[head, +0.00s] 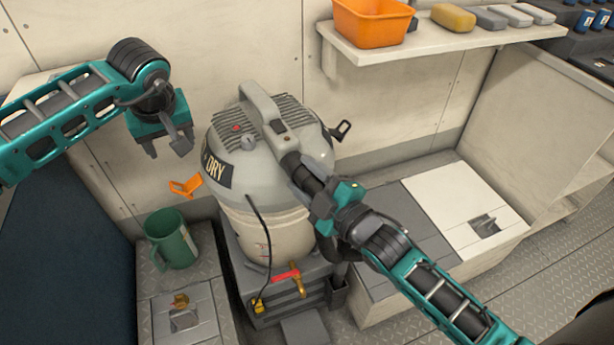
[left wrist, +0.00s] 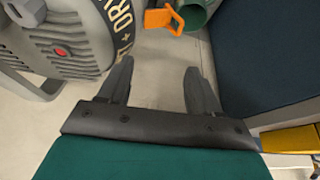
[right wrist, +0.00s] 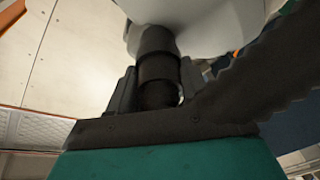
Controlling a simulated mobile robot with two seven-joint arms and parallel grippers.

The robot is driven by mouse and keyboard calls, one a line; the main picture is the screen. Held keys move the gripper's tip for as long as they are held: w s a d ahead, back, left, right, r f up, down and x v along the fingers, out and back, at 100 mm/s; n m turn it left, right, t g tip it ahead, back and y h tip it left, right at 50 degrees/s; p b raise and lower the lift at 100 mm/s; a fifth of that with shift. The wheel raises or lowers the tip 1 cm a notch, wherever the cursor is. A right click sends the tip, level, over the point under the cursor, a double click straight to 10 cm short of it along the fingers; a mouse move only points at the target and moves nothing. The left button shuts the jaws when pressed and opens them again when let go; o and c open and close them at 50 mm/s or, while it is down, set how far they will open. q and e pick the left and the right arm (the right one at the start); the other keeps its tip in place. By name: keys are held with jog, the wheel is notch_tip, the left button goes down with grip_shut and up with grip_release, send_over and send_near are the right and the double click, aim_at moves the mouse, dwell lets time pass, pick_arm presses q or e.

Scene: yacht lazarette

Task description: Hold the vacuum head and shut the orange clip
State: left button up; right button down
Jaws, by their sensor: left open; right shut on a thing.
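The vacuum head (head: 222,135) is a grey ribbed dome with a handle and a "DRY" label, on a cream drum (head: 265,235). It also shows in the left wrist view (left wrist: 92,65). The orange clip (head: 187,186) sticks out from the head's left side, swung away from the drum; it also shows in the left wrist view (left wrist: 160,17). My right gripper (head: 318,192) is shut on the black hose cuff (right wrist: 158,62) at the head's front. My left gripper (head: 167,148) is open and empty, above and left of the clip, not touching it.
A green mug (head: 172,240) stands on the locker below the clip. A dark clip (head: 341,130) sticks out on the drum's far right. A shelf (head: 430,42) with an orange bin (head: 373,22) is at upper right.

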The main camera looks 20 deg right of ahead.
jog(key=c, duration=1.1)
grip_release()
pick_arm(q)
jog(key=shift+c, duration=0.2)
pick_arm(e)
jog(key=c, duration=0.6)
pick_arm(q)
jog(key=shift+r, duration=0.25)
jog(key=shift+c, duration=0.7)
pick_arm(e)
jog(key=shift+c, duration=0.2)
pick_arm(q)
jog(key=shift+g, duration=0.7)
jog(key=r, duration=0.2)
jog(key=s+a+r, duration=0.1)
jog(key=r, duration=0.1)
jog(key=s+r, duration=0.1)
jog(key=r, duration=0.2)
jog(key=shift+s+a, duration=0.25)
jog(key=shift+a, duration=0.15)
jog(key=c, duration=0.6)
jog(key=shift+s+r, duration=0.2)
jog(key=shift+r, duration=0.05)
jog(key=shift+c, duration=0.8)
grip_shut()
jog(key=shift+f, duration=0.1)
